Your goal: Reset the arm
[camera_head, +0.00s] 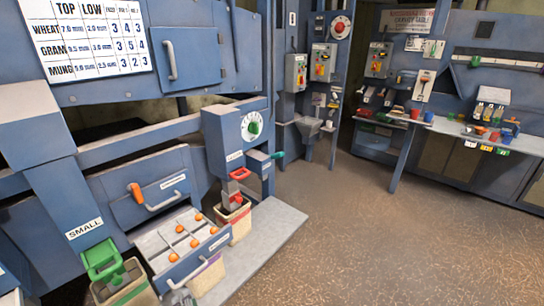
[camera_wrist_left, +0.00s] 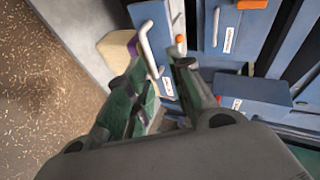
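My left gripper (camera_wrist_left: 158,72) is open in the left wrist view, with its two dark fingers apart. A white bar handle (camera_wrist_left: 148,50) on the front of a pulled-out drawer shows between the fingertips; I cannot tell whether they touch it. In the head view only a small grey part of what looks like this gripper shows at the bottom edge, below the drawer handle (camera_head: 186,277). The drawer (camera_head: 158,246) stands open, with several orange knobs on its top. My right gripper is in neither view.
Blue machine panels with a closed drawer (camera_head: 150,204) stand at the left. A green-handled bin (camera_head: 118,278) and a red-handled bin (camera_head: 239,219) flank the open drawer. A grey ledge (camera_head: 272,236) lies beside it. The brown floor (camera_head: 340,230) is clear; workbenches stand behind.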

